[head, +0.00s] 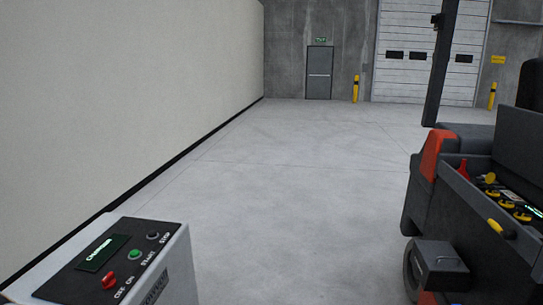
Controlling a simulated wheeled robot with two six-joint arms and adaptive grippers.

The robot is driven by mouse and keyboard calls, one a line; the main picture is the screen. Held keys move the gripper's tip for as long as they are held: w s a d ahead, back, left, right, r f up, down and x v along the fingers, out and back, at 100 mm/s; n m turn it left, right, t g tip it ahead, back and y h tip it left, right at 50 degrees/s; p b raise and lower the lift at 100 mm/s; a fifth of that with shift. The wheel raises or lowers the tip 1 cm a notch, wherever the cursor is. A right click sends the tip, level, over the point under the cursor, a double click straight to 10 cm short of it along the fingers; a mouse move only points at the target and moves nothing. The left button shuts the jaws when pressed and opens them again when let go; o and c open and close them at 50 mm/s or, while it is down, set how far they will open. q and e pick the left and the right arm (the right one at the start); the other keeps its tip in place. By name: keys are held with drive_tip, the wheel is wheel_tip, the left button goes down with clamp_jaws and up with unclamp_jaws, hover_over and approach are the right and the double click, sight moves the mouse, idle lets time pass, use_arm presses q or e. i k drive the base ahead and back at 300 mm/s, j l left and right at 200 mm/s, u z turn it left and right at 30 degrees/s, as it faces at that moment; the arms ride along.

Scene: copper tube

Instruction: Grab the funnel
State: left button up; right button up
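I see no object that I can clearly identify as a funnel. A small red pointed thing (463,169) stands in the open tray of a dark vehicle (440,195) at the right; it is too small to tell whether it is a funnel. Small yellow parts (507,205) sit beside it in the same tray. Neither of my grippers is in view.
A charger box (180,270) with buttons stands at the lower left beside a long pale wall (130,90). Open concrete floor (270,200) lies between it and the vehicle. A grey door (319,85), yellow posts (356,88) and a white shutter (400,75) are at the back.

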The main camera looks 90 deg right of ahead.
sight(462, 171)
drive_tip(key=z, duration=0.9)
drive_tip(key=i+j+z, duration=0.1)
drive_tip(key=z, duration=0.85)
drive_tip(key=j+z, duration=0.1)
drive_tip(key=z, duration=0.8)
drive_tip(key=j+z, duration=0.1)
drive_tip(key=z, duration=0.85)
